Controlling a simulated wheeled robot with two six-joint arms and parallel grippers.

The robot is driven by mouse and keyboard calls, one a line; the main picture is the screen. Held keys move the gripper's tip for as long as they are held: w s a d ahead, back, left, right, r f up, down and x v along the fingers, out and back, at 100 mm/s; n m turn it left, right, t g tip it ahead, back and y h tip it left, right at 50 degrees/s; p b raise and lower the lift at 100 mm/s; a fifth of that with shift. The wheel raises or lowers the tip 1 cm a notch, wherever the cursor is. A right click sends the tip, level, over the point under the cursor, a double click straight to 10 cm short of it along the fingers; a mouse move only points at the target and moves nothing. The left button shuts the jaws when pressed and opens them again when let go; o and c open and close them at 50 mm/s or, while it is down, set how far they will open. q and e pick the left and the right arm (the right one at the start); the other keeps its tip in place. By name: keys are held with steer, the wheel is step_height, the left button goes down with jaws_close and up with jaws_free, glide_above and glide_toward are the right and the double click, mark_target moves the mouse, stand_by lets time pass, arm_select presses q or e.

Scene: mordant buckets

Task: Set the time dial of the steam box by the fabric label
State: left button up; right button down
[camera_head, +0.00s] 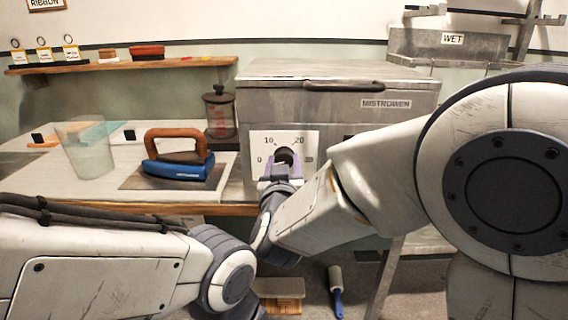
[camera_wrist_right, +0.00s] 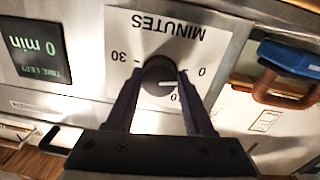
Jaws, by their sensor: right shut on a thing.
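The steam box (camera_head: 335,85) is a grey metal box marked "MISTROWEN", on the bench. Its time dial (camera_wrist_right: 160,72) is a dark round knob on a white plate (camera_head: 258,141) with minute marks 0, 10, 20 and 30. In the wrist view, the knob's white pointer line points right, toward the 0 side. A dark display (camera_wrist_right: 35,50) reads "0 min". My right gripper (camera_head: 281,168) is shut on the knob, also in the right wrist view (camera_wrist_right: 160,76), one finger each side. My left arm shows at lower left, but its gripper does not. I cannot identify the fabric label.
A blue iron with a brown handle (camera_head: 178,165) stands on a plate left of the box. A clear cup (camera_head: 87,150) and a lidded jar (camera_head: 220,113) stand nearby. Small tags (camera_head: 43,53) line the shelf, too small to read. A blue-handled brush (camera_head: 336,292) is below.

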steer(key=m+b, duration=0.2)
steer(key=m, duration=0.1)
steer(key=shift+f+m, duration=0.15)
steer(key=shift+m, duration=0.25)
steer(key=m+b, duration=0.2)
steer(key=m, duration=0.1)
steer(key=shift+b, duration=0.4)
steer(key=m+b, duration=0.4)
steer(key=m, duration=0.2)
steer(key=shift+m+b, duration=0.3)
steer(key=shift+b, duration=0.05)
steer(key=m+b, duration=0.3)
steer(key=shift+f+m+y, duration=0.1)
steer(key=shift+m+y, duration=0.2)
steer(key=m+b, duration=0.3)
steer(key=m, duration=0.1)
steer(key=shift+d, duration=0.1)
steer(key=m+b, duration=0.3)
steer(key=m, duration=0.1)
steer(key=shift+b, duration=0.3)
steer(key=shift+m+b, duration=0.6)
steer(key=shift+m, duration=0.4)
steer(key=shift+r, duration=0.2)
